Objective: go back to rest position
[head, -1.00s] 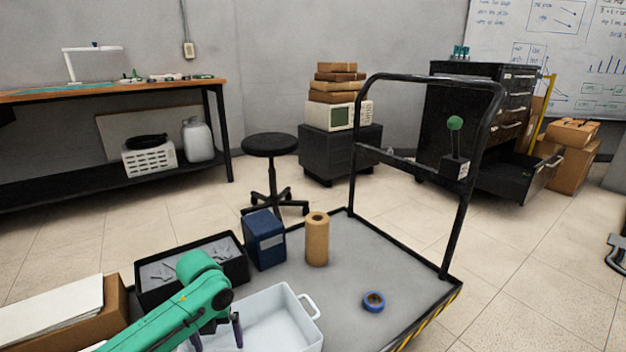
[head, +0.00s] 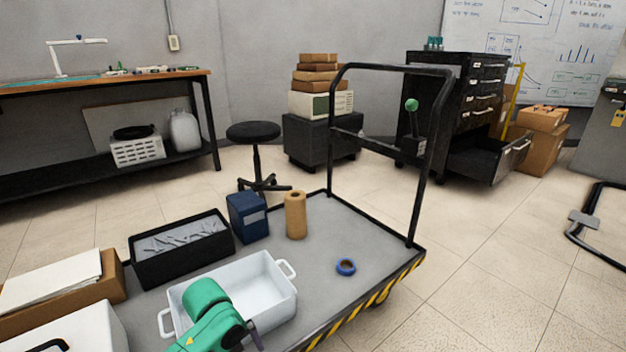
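One green arm of mine reaches in at the bottom, over the near end of a white bin (head: 262,277) on the cart. Its green wrist housing shows, with a dark finger part at its lower right; the fingertips and any held thing cannot be made out. I cannot tell for certain which of my arms this is, but it stands left of centre. No second gripper is visible. The cart (head: 375,255) is a grey platform with a black handle frame.
On the cart are a black bin (head: 183,250) of grey pieces, a blue box (head: 247,217), a brown roll (head: 295,215) and a blue tape ring (head: 345,267). A stool (head: 254,133) stands behind.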

